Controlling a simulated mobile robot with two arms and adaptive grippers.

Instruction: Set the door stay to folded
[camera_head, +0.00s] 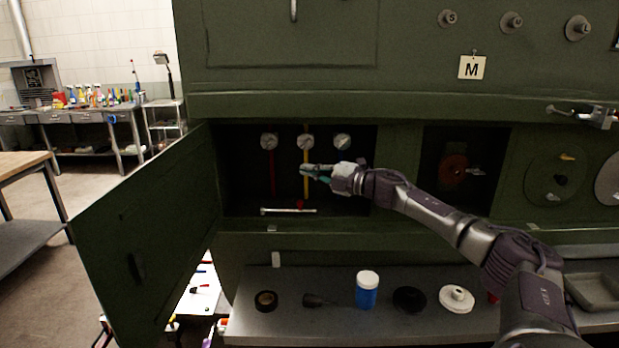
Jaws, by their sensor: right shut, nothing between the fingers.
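The green door (150,235) of the left compartment is swung wide open to the left. A thin pale rod (280,211), which looks like the door stay, lies level along the compartment's lower edge. A small red knob or ball (300,203) shows just above the rod's right part. I cannot tell if the rod touches the door. My right gripper (308,171) is shut and empty in front of the compartment, above the rod and apart from it in the picture. Its arm comes in from the lower right. My left gripper is not in view.
Inside the compartment are three gauges (306,141), a red pipe (271,175) and a yellow pipe (306,155). Below, a grey shelf (330,322) holds a blue jar (367,291), a tape roll (266,301) and discs. A second opening (458,150) lies right.

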